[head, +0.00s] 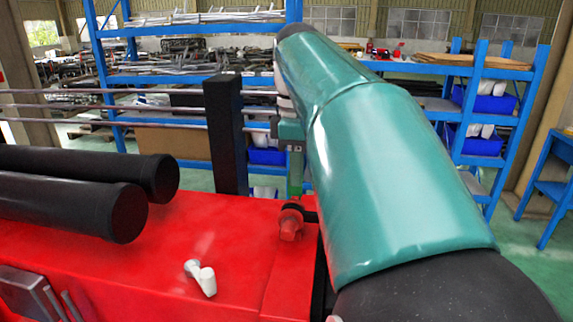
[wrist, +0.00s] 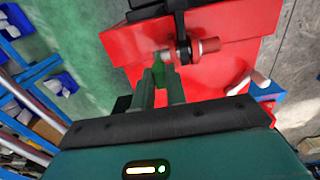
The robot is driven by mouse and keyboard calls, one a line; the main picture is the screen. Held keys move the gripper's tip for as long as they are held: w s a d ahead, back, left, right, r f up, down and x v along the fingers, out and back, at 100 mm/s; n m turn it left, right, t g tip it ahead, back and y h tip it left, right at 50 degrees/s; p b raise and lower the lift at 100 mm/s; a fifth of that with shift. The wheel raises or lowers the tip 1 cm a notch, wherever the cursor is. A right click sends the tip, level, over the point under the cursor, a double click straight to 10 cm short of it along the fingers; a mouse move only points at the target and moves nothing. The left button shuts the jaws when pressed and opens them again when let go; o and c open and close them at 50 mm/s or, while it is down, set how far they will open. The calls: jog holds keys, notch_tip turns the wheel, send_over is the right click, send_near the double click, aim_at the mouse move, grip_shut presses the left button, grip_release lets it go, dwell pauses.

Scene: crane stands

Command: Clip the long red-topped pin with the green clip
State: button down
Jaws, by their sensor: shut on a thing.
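The red-topped pin (wrist: 205,47) lies sideways through a black bracket in the wrist view, its pale end showing left of the bracket. Its red head (head: 290,222) also shows in the head view, at the edge of the red surface. My gripper (wrist: 160,80) is shut on the green clip (wrist: 158,73), which is mostly hidden between the fingers. The clip is close to the pin's pale end; I cannot tell whether they touch. In the head view my gripper (head: 296,172) points down just above the pin, partly behind my arm.
The red crane body (head: 150,260) carries two black cylinders (head: 127,212) at left and a black post (head: 225,135) behind. A small white peg-like part (head: 203,278) sits on the red surface in front. Blue shelving (head: 105,70) stands in the background.

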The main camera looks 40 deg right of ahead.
jog(key=shift+f, duration=0.65)
jog(key=c, duration=1.3)
grip_release()
jog(key=shift+c, duration=0.2)
jog(key=shift+r, duration=0.1)
jog(key=shift+r, duration=2.4)
jog(key=shift+s, duration=0.1)
